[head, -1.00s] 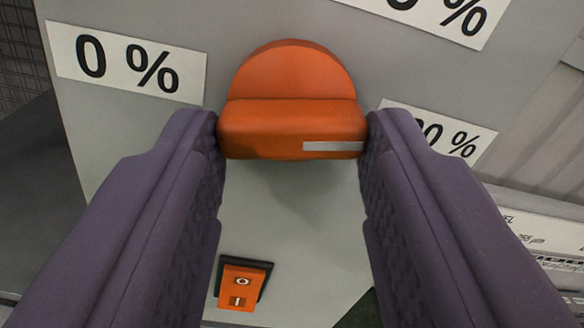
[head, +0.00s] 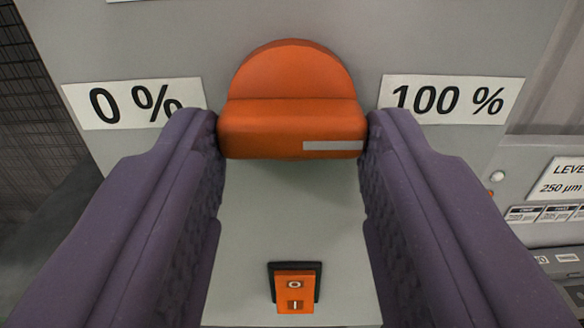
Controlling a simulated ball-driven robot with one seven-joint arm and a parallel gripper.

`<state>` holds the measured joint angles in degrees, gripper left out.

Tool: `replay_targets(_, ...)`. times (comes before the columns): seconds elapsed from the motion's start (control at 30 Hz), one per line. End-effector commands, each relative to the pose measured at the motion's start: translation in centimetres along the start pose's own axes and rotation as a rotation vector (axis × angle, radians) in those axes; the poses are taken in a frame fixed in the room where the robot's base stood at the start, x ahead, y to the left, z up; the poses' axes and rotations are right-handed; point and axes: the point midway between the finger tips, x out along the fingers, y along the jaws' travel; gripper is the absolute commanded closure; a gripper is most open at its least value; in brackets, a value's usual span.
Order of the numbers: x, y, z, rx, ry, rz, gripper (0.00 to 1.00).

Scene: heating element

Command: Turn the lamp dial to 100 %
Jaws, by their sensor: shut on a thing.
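The orange lamp dial (head: 290,85) is at the upper middle of the head view, on a grey panel. A pale marker line on its bar lies at the right end. My gripper (head: 291,135) is shut on the bar, one purple finger at each end. The "100 %" label (head: 450,99) is to the right of the dial, roughly level with the marker end. The "0 %" label (head: 135,102) is to the left. The fingers cover a little of the "0 %" label's edge.
An orange rocker switch (head: 295,288) in a black frame sits on the panel below the dial. A white indicator (head: 497,176) and a "LEVEL 250 µm" label (head: 563,185) are at the right. Dark mesh (head: 35,110) is at the left.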

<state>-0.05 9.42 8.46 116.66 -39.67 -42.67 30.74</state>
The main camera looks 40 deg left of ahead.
Motion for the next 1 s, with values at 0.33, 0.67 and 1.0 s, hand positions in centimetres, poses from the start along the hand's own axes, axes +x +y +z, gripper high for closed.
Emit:
replay_targets(0.33,0.0,0.0,0.1,0.001,-0.003,0.000,0.30)
replay_targets(0.67,-3.0,0.1,0.2,-0.001,0.000,0.003,0.30)
replay_targets(1.0,-7.7,0.1,0.2,0.001,-0.003,0.002,0.30)
